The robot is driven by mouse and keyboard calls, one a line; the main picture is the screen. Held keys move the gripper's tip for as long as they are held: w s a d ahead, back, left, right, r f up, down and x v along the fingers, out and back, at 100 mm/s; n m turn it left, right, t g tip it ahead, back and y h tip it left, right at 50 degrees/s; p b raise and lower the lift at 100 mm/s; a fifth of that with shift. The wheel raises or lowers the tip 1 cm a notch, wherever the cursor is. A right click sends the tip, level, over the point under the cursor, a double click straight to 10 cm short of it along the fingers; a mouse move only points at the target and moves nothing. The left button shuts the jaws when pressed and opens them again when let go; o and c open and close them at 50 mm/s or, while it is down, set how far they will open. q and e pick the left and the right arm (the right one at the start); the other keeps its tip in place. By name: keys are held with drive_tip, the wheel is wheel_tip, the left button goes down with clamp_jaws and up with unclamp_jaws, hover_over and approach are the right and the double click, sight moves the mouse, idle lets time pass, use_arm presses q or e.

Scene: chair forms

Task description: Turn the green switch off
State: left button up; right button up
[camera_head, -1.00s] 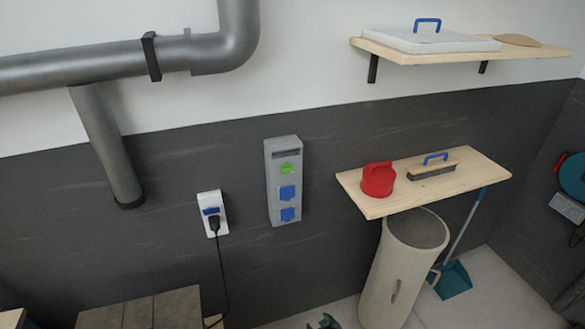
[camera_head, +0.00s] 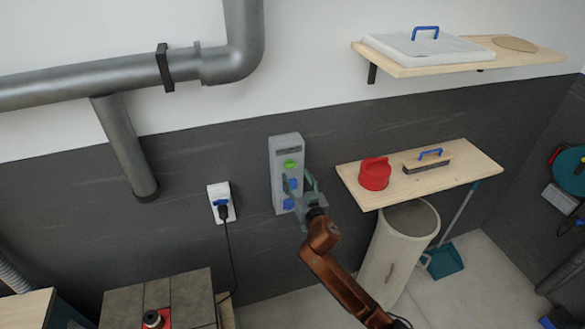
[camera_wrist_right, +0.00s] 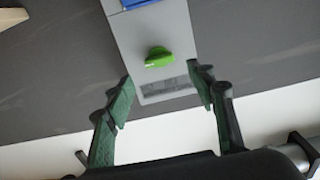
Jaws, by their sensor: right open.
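The green switch (camera_head: 290,164) is a small knob on the upper part of a grey wall box (camera_head: 286,146). In the right wrist view the switch (camera_wrist_right: 159,57) shows as a rounded knob lying nearly crosswise on the box, slightly tilted. My right gripper (camera_head: 299,186) is in front of the box's lower half, just below the switch in the head view. In the wrist view its two green-padded fingers (camera_wrist_right: 162,78) are apart, one on each side of the box's end, with nothing between the pads. They appear clear of the switch. My left gripper is out of view.
Blue covers (camera_head: 288,203) sit below the switch, partly hidden by my gripper. A white socket with a black plug (camera_head: 223,212) is to the left. A wooden shelf (camera_head: 455,180) with a red object (camera_head: 375,173) and a brush (camera_head: 428,161) juts out at right.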

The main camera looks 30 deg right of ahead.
sight(291, 167)
drive_tip(key=x, duration=0.5)
drive_tip(key=shift+w+p, duration=0.1)
drive_tip(key=shift+p, duration=0.25)
drive_tip(key=shift+c, duration=0.7)
drive_tip(key=c, duration=1)
